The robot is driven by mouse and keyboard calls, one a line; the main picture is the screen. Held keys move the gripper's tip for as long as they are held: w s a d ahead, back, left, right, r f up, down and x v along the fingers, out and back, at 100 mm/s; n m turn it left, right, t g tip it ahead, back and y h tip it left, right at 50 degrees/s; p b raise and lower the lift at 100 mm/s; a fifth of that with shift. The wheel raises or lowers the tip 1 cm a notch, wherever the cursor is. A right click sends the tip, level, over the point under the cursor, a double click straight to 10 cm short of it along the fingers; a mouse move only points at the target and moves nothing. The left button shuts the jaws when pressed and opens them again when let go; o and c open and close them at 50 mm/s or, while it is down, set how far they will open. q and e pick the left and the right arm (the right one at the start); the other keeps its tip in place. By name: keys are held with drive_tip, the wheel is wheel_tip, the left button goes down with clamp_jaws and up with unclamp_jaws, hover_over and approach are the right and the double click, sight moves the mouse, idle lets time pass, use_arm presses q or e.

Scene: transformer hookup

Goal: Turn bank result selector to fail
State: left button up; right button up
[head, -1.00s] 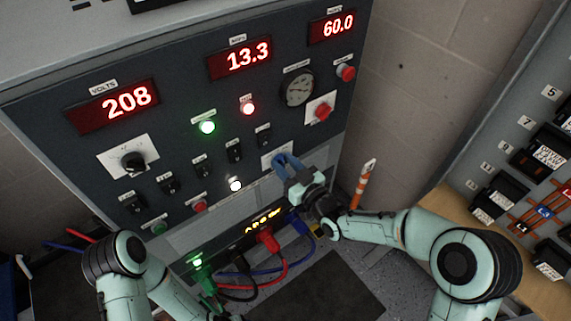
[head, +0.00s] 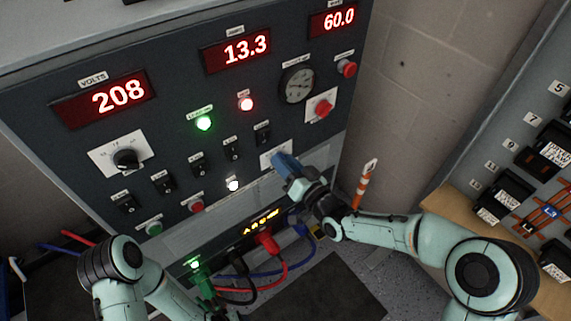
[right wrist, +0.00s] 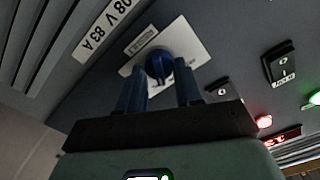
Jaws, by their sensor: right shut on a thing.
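The bank result selector is a round knob (right wrist: 158,65) on a white plate in the right wrist view. In the head view its white plate (head: 268,160) shows beside my right gripper, and the knob is hidden. My right gripper (head: 281,161) is shut on the knob, with one blue finger on each side of it in the right wrist view (right wrist: 159,80). The plate's small lettering is too blurred to read, so the knob's setting cannot be told. My left arm (head: 130,270) is low at the left; its gripper does not show clearly.
The panel carries red displays (head: 104,97), black switches (head: 199,163), a gauge (head: 297,84) and red buttons (head: 347,69). Plugged cables (head: 268,240) hang below my right gripper. An orange-and-white striped thing (head: 365,185) stands just right of it. Another panel (head: 520,150) is at the far right.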

use_arm(q)
drive_tip(key=shift+w+f, duration=0.15)
use_arm(e)
drive_tip(key=shift+m, duration=1.5)
drive_tip(key=o, duration=1)
drive_tip(key=shift+d, duration=0.1)
use_arm(q)
drive_tip(key=s+r+p, duration=0.1)
drive_tip(key=s+d+r, duration=0.1)
drive_tip(key=shift+s+d+g+h+p, duration=0.15)
drive_tip(key=shift+s+g+h+p, duration=0.15)
drive_tip(key=shift+s+p, duration=0.1)
use_arm(e)
drive_tip(key=v, duration=1.3)
drive_tip(key=shift+s+d, duration=0.1)
drive_tip(key=shift+s, duration=0.05)
